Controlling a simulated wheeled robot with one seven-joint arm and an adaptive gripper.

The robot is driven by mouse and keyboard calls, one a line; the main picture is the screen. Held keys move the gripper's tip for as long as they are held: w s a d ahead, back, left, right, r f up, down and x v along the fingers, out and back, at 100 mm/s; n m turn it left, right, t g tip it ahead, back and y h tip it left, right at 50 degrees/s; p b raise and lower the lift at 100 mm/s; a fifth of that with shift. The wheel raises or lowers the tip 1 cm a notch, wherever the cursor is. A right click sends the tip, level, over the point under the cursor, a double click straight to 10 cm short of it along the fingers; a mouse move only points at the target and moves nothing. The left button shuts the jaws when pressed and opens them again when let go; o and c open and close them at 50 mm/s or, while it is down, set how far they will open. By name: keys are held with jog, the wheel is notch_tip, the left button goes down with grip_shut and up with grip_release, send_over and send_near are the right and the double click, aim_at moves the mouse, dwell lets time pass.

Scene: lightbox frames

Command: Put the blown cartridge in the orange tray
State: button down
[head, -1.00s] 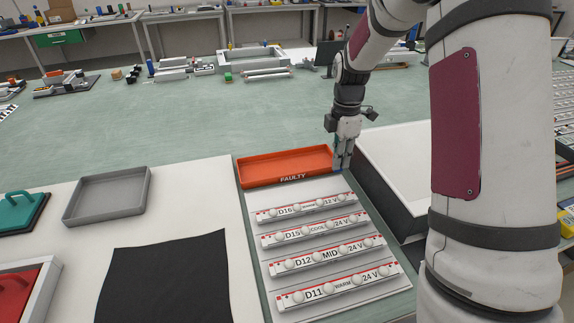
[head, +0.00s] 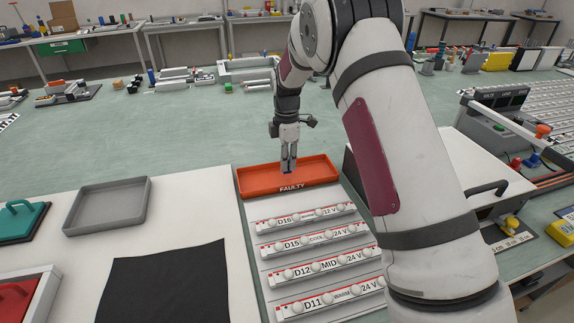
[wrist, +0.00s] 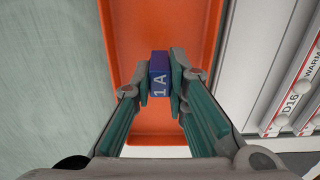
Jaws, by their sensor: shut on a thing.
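My gripper (head: 288,168) is over the orange tray marked FAULTY (head: 245,184). In the wrist view my gripper (wrist: 159,80) is shut on a small blue cartridge (wrist: 158,66) with "1 A" in white on its side. The cartridge is between the fingertips, with the orange tray (wrist: 193,20) beneath. I cannot tell whether the cartridge touches the tray floor. No other thing shows in the visible part of the tray.
Several labelled light strips (head: 305,217) lie just in front of the tray. An empty grey tray (head: 107,204) and a black cloth (head: 165,285) are to the left. A white-topped box (head: 425,160) stands right of the tray, partly behind my arm.

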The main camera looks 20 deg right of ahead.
jog(key=shift+f, duration=0.95)
jog(key=shift+f, duration=0.2)
jog(key=c, duration=1.6)
grip_release()
jog(key=shift+r, duration=0.1)
notch_tip(320, 180, up, 12)
jog(key=shift+r+b, duration=0.2)
jog(key=shift+b, duration=0.2)
